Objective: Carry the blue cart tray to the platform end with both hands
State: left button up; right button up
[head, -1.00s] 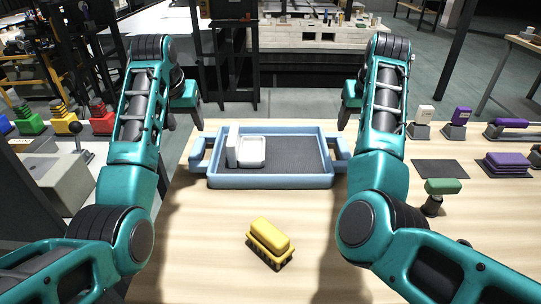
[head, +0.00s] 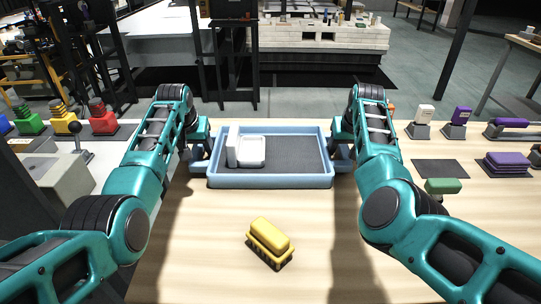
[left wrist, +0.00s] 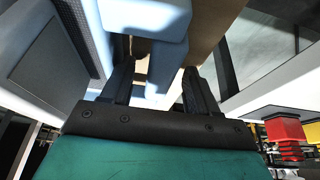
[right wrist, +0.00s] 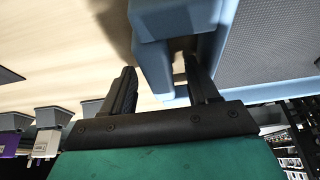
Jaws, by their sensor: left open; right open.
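The blue tray (head: 270,183) lies on the wooden table with a dark mat inside and a handle on each side. A white upright block (head: 232,147) and a white square dish (head: 251,151) sit in its left part. My left gripper (head: 200,150) is at the left handle, open, with the blue handle (left wrist: 160,65) between its fingers (left wrist: 158,85) in the left wrist view. My right gripper (head: 341,150) is at the right handle, open. In the right wrist view the handle (right wrist: 152,65) reaches between its fingers (right wrist: 162,85). Contact cannot be told.
A yellow brush-like block (head: 270,240) lies in front of the tray. A green-topped tool (head: 443,186), a dark mat (head: 440,169) and purple blocks (head: 506,163) are at the right. A grey box with a lever (head: 65,170) stands at the left. The wood around the yellow block is clear.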

pick_arm(q)
grip_shut()
pick_arm(e)
grip_shut()
dwell(0.4)
